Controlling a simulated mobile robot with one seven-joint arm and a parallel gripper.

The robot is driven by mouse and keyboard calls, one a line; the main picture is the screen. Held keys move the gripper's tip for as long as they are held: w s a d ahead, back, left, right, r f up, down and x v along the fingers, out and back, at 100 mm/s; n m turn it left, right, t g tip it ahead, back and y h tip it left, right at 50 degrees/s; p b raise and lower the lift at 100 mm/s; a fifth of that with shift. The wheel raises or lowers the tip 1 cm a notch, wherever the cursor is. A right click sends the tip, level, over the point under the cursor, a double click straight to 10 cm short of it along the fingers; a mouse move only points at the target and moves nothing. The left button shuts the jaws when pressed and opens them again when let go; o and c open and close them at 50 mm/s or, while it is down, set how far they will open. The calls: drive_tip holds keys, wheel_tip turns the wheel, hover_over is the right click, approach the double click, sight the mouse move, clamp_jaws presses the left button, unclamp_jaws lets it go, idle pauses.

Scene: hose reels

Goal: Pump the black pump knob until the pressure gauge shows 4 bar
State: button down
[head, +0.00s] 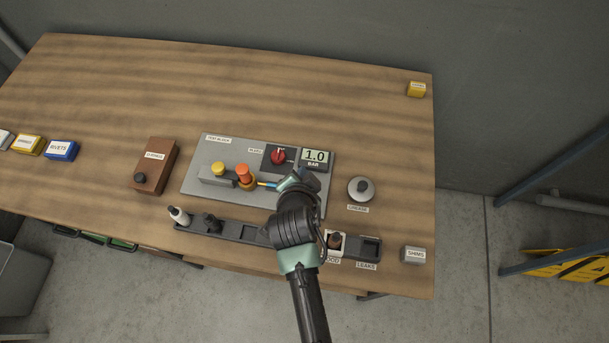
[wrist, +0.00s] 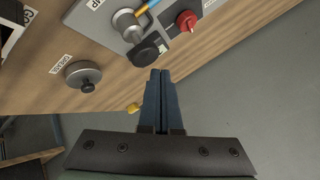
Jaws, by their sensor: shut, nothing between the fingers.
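The grey test block panel (head: 212,152) lies on the wooden bench, with a digital pressure gauge (head: 315,156) reading 1.0 bar. The black pump knob (wrist: 146,51) shows in the wrist view at the end of the grey pump body (wrist: 127,23). In the head view my arm hides the knob. My gripper (wrist: 161,73) is shut and empty, its fingertips just beside the knob in the picture. I cannot tell whether they touch it. In the head view the gripper end is over the right part of the panel.
On the panel are a red knob (head: 278,156), a yellow button (head: 218,168) and an orange-red cap (head: 242,171). A grey grease pot (head: 361,189) stands right of it. A dark parts tray (head: 240,231) runs along the front. The bench's back is mostly clear.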

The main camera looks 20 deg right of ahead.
drive_tip(key=shift+f, duration=0.1)
drive_tip(key=shift+f+b, duration=0.35)
drive_tip(key=shift+f, duration=0.05)
drive_tip(key=shift+f+b, duration=1.05)
drive_tip(key=shift+f, duration=0.3)
idle(1.3)
drive_tip(key=shift+r, duration=0.1)
drive_tip(key=shift+r+p, duration=1.5)
drive_tip(key=shift+r, duration=0.15)
wheel_tip(320, 180, up, 5)
drive_tip(key=p, duration=0.4)
idle(2.4)
